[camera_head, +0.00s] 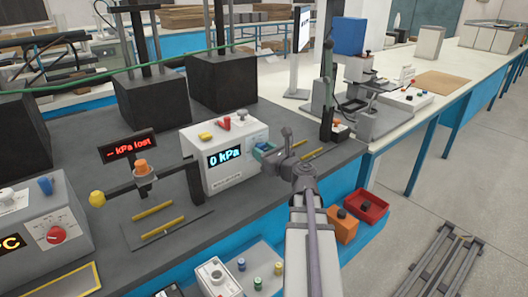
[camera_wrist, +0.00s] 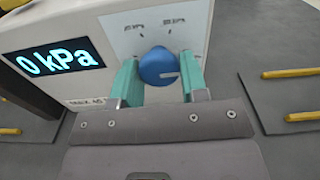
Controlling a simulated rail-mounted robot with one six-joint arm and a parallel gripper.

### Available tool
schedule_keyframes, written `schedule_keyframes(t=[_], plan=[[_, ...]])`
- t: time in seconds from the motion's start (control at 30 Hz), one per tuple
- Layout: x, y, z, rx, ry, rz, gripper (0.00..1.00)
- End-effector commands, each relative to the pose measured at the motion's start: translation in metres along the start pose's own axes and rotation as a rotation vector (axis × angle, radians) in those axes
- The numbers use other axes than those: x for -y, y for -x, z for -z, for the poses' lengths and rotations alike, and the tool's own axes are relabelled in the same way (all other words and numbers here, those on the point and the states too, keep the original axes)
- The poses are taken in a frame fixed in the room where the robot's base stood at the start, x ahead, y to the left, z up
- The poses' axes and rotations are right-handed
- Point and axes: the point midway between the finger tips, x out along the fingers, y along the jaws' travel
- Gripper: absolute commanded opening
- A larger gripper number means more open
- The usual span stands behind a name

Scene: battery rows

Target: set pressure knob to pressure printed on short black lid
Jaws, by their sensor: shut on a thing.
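The white pressure box (camera_head: 228,177) stands on the dark bench, its display (camera_head: 225,156) reading "0 kPa"; the display (camera_wrist: 55,56) also shows in the wrist view. In the head view my gripper (camera_head: 265,151) is at the box's right side, hiding the knob. I cannot tell which item is the short black lid, and no pressure print is readable.
Small jars with coloured lids (camera_head: 257,282) stand at the bottom. Yellow rods (camera_head: 163,228) lie on flat plates beside the box.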

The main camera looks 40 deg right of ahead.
Motion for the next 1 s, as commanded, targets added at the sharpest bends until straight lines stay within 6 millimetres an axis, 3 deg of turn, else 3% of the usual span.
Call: schedule_keyframes(t=[0.63, 0.67, 0.87, 1.0], plan=[[-0.0004, 0.0001, 0.0001, 0.000, -0.055, 0.000, 0.16], [-0.0004, 0.0001, 0.0001, 0.000, -0.055, 0.000, 0.43], [-0.0003, 0.0001, 0.0000, 0.000, -0.054, 0.000, 0.62], [-0.0003, 0.0000, 0.0000, 0.000, -0.054, 0.000, 0.64]])
